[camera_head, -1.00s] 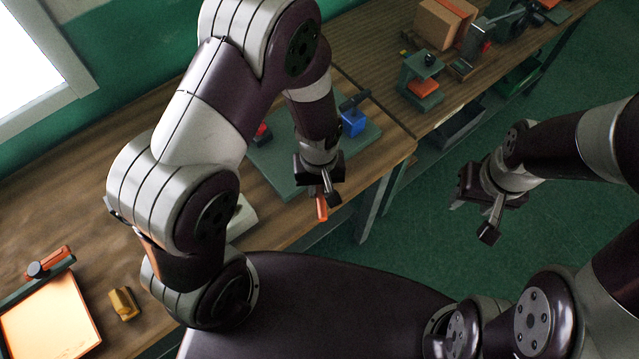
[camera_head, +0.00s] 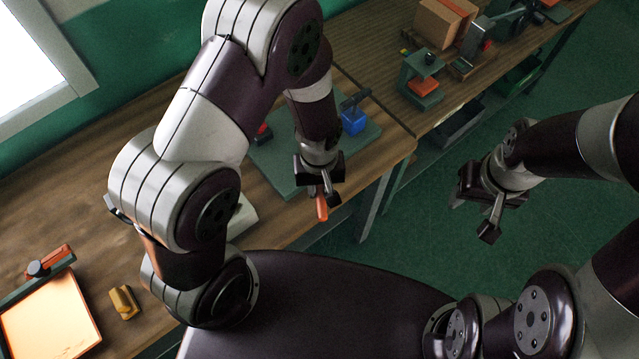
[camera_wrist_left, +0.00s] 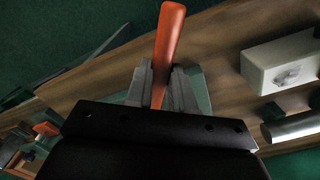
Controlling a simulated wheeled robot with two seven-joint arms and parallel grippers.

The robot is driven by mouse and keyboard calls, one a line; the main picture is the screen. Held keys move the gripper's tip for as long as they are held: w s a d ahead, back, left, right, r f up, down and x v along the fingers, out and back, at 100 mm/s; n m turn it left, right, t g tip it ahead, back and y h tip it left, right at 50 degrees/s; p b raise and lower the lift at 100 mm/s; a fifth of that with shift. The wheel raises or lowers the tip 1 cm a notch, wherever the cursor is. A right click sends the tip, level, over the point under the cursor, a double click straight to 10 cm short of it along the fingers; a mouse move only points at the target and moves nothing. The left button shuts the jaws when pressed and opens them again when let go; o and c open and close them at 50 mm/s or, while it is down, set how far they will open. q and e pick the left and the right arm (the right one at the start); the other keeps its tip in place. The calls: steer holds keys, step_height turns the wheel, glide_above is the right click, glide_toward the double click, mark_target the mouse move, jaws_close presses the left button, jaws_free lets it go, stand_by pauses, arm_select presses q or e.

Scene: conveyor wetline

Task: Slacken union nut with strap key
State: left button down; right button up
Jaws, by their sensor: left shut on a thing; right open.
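My left gripper (camera_head: 322,194) is shut on an orange handle (camera_head: 321,207), likely the strap key's, near the bench's front edge. In the left wrist view the orange handle (camera_wrist_left: 168,45) stands up between the left gripper's fingers (camera_wrist_left: 160,88). The rest of what it holds is hidden. A green base plate (camera_head: 283,185) lies on the bench below, with a blue fitting (camera_head: 353,121) and a dark lever at its right end. A small red part (camera_head: 263,134) shows at its back, partly behind my left arm. I cannot make out the union nut. My right gripper (camera_head: 472,219) is open and empty over the floor.
The wooden bench (camera_head: 60,190) runs along the wall. An orange-faced tray (camera_head: 50,320) and a brass block (camera_head: 124,302) lie at the left. A green press-like stand (camera_head: 421,80) and a cardboard box (camera_head: 445,24) stand at the back right. Green floor lies open at right.

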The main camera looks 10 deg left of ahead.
arm_select(q)
steer(key=shift+f+b, duration=0.3)
steer(key=shift+f, duration=0.1)
steer(key=shift+r, duration=0.1)
steer(key=shift+r+p, duration=0.55)
steer(key=shift+p, duration=0.2)
steer(key=shift+f+b, duration=0.75)
steer(key=shift+f, duration=0.5)
stand_by(0.3)
